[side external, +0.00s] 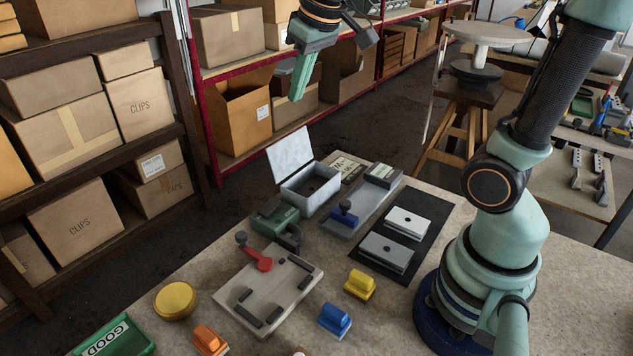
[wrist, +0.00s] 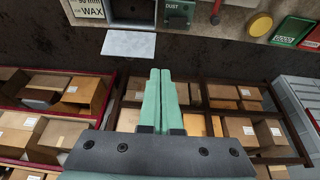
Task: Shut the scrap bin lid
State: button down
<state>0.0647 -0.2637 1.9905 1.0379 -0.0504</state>
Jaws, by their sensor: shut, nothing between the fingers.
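The scrap bin (side external: 306,190) is a small grey box with a dark opening, standing near the far edge of the bench. Its pale lid (side external: 290,153) stands open, leaning back from the rim on the far-left side. In the wrist view the lid (wrist: 129,44) sticks out past the bench edge, with the bin (wrist: 131,14) partly cut off by the top of the picture. My gripper (side external: 297,96) has green fingers, shut and empty, pointing down in the air above and beyond the lid. In the wrist view the fingertips (wrist: 160,72) lie below and right of the lid, apart from it.
A green dust unit (side external: 275,218) stands beside the bin, and a grey tray (side external: 358,208) with a blue-handled block lies on its other side. A fixture with a red lever (side external: 262,261) sits nearer. Shelves of cardboard boxes (side external: 232,35) stand beyond the bench, across a dark floor gap.

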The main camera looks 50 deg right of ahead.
jog(key=g, duration=0.2)
send_over(286, 153)
jog(key=a, duration=0.3)
jog(key=x, duration=0.2)
jog(key=w+d+f+g, duration=0.1)
jog(key=w+d+f, duration=0.4)
jog(key=w+f, duration=0.2)
notch_tip(286, 153, down, 9)
jog(key=s, duration=0.2)
jog(key=shift+f, duration=0.2)
